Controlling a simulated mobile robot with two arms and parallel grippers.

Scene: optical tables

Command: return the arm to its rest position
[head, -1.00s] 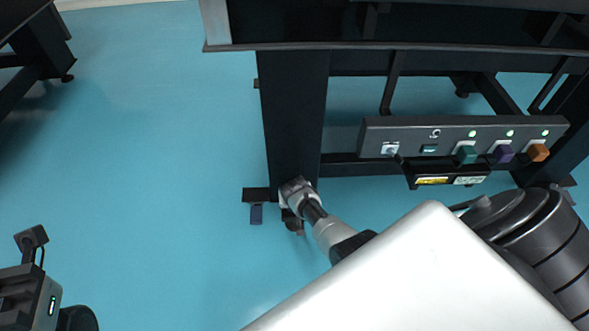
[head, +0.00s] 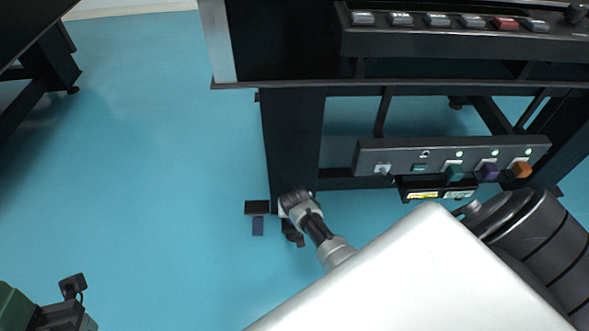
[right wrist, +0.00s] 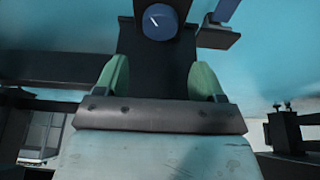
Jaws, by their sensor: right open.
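My right gripper (right wrist: 160,68) is open in the right wrist view, with its two pale green fingers apart and nothing seen between them. A dark table leg and a round blue part (right wrist: 160,22) lie beyond the fingertips. In the head view my right arm reaches from the right, past my white body, to a grey wrist (head: 299,204) low by the table leg (head: 295,140); its fingers cannot be made out there. My left arm's end (head: 60,315) shows at the bottom left corner, with a small camera and a green part; its fingers are not clear.
A black optical table (head: 420,85) stands ahead. A dark panel (head: 450,157) with green, purple and orange plugs hangs low on it. A row of switches (head: 455,20) shows higher up. Another dark table (head: 45,65) is at the far left. Blue floor (head: 160,180) is open between.

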